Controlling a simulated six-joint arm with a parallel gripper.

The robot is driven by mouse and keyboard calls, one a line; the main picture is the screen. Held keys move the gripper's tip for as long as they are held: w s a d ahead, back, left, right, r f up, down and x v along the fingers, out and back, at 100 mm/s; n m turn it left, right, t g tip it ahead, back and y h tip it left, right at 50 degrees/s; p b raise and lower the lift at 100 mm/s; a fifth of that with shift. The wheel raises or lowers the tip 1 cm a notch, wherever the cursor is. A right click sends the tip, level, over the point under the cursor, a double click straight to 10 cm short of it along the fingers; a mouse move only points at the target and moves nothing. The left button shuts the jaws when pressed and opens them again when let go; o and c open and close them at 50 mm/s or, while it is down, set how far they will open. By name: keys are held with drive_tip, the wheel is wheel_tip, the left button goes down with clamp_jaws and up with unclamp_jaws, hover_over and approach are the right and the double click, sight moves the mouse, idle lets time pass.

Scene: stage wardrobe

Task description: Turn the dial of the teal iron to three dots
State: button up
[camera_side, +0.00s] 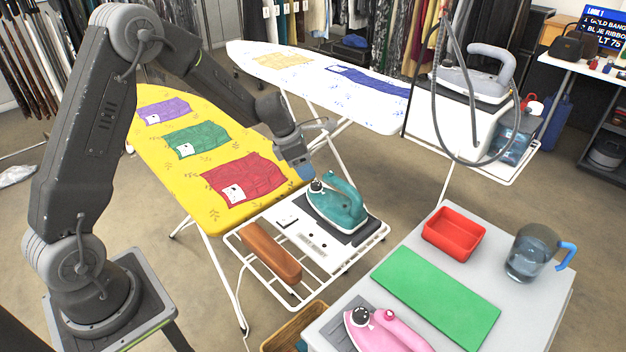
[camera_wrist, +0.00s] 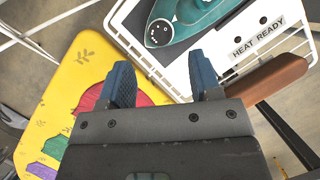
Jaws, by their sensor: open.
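The teal iron (camera_side: 338,205) rests on the dark pad of a white wire rack at the end of the yellow ironing board. Its round dark dial (camera_side: 316,186) is at the end nearer the board. In the wrist view the iron (camera_wrist: 197,16) is at the top, cut off by the edge, and its dial (camera_wrist: 160,32) shows white dots. I cannot tell which setting it points to. My gripper (camera_side: 299,173) is above and just left of the dial, apart from it. In the wrist view my gripper (camera_wrist: 163,76) is open, with nothing between its blue fingers.
The rack (camera_side: 234,236) also holds a brown sleeve block (camera_side: 270,252) and a "HEAT READY" label (camera_wrist: 259,36). Cloths lie on the yellow board (camera_side: 212,221). A pink iron (camera_side: 385,332), red tray (camera_side: 454,236) and water jug (camera_side: 531,253) stand on the front table.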

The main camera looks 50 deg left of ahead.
sight(315, 184)
drive_tip(key=x, duration=0.5)
drive_tip(key=shift+w+d+f, duration=0.15)
drive_tip(key=shift+f, duration=0.15)
drive_tip(key=shift+c, duration=0.3)
drive_tip(key=c, duration=0.9)
